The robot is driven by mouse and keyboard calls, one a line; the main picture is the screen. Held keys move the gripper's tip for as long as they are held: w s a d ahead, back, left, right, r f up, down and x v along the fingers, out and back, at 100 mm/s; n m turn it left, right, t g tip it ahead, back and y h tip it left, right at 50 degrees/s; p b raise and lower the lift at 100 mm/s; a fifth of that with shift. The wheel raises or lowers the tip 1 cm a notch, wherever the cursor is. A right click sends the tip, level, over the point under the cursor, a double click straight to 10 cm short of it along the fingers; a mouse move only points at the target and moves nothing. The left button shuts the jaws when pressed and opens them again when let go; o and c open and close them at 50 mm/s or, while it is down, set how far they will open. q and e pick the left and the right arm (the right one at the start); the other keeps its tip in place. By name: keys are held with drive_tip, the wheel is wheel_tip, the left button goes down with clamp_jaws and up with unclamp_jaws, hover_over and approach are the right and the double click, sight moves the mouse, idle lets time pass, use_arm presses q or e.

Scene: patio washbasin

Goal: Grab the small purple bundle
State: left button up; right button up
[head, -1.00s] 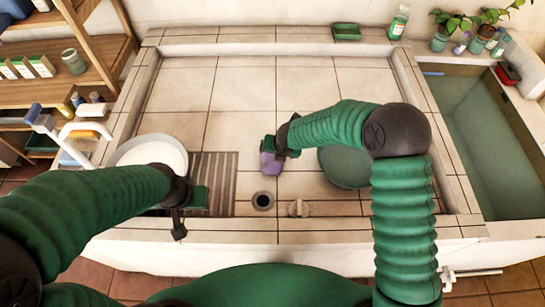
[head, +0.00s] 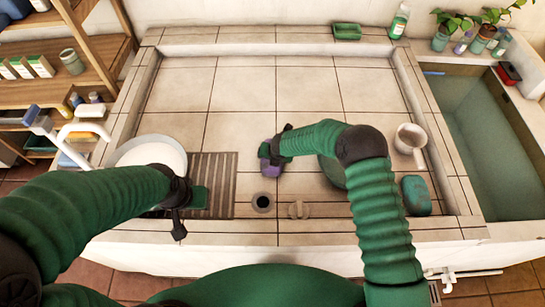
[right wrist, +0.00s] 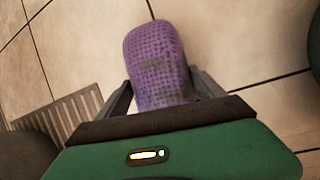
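The small purple bundle (right wrist: 158,62) has a woven, dotted surface. It fills the middle of the right wrist view, and its near end is hidden by the gripper body. My right gripper (right wrist: 160,88) has one dark finger against each side of it. In the head view the purple bundle (head: 268,157) shows at the tip of my right gripper (head: 274,147), over the tiles above the round drain. My left gripper (head: 184,208) is over the lower part of the ribbed drainboard; whether its fingers are apart is unclear.
A white bowl (head: 150,153) stands left of the ribbed drainboard (head: 222,175). A round drain (head: 262,202) and a small beige item (head: 298,209) lie near the front. A saucepan (head: 409,139) and a green block (head: 415,195) are at right. The back tiles are clear.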

drive_tip(key=c, duration=0.7)
